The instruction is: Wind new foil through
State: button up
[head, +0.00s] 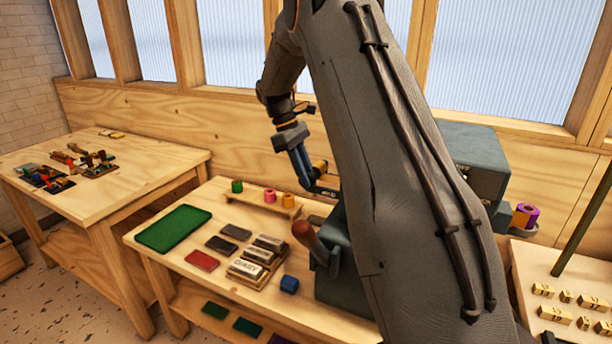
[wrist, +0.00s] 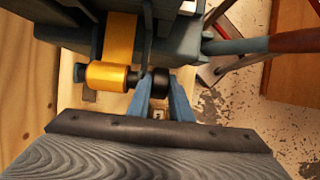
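The foil press is a grey-green machine (head: 345,270) with a red-brown handle (head: 305,234), partly hidden behind my arm. In the wrist view a gold foil roll (wrist: 107,76) sits on a spindle, and a gold strip (wrist: 120,38) runs up from it into the press (wrist: 180,35). A black knob (wrist: 160,82) is at the spindle's right end. The blue fingers of my gripper (wrist: 160,88) stand on both sides of this knob and appear to touch it. In the head view my gripper (head: 312,183) is at the press's left side, by the gold roll (head: 320,166).
A wooden rack (head: 255,205) with green, pink and yellow rolls stands left of the press. In front are a green tray (head: 173,230), dark and red pads, type blocks (head: 258,256) and a blue roll (head: 289,284). A side table (head: 130,185) stands at left, another at right.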

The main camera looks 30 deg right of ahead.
grip_shut()
jog(key=shift+s+d+r+t+y, duration=0.1)
jog(key=shift+s+d+t+y, duration=0.05)
jog(key=shift+t+y, duration=0.5)
jog(key=shift+s+d+t+y+b, duration=0.15)
jog(key=shift+t+y+b, duration=0.25)
jog(key=shift+t+y, duration=0.95)
jog(key=shift+t, duration=0.3)
jog(key=o, duration=0.8)
grip_release()
